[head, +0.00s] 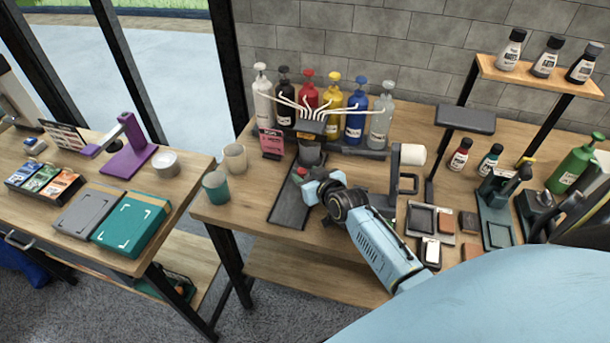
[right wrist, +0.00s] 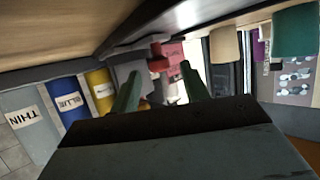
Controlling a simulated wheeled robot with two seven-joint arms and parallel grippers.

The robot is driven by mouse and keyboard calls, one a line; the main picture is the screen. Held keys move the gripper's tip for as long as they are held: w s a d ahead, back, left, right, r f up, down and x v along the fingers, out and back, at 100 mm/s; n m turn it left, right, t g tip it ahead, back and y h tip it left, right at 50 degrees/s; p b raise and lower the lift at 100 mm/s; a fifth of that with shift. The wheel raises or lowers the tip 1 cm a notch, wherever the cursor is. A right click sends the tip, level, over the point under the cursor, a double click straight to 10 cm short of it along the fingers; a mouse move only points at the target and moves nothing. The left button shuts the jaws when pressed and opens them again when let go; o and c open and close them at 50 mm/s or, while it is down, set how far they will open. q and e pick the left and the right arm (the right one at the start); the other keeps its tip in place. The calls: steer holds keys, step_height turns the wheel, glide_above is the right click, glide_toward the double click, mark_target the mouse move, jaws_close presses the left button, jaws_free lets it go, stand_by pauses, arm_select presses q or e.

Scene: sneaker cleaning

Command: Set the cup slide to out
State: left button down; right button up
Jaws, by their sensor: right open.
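The cup slide is a dark flat rail (head: 288,209) on the right-hand table, running from the pump bottles toward the front edge. Its grey carriage (head: 310,152) sits at the back end, under the nozzles. A small red handle (head: 300,171) is on the carriage's front side. My right gripper (head: 309,186) is low over the rail, just in front of the handle. My left gripper is not in view.
Several pump bottles (head: 332,100) stand in a rack behind the slide, with a pink sign (head: 270,141) at left. A teal cup (head: 215,187) and a beige cup (head: 235,158) stand left of the rail. A paper roll stand (head: 394,180) is close on the right.

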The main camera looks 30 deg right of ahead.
steer(key=shift+x, duration=1)
jaws_close()
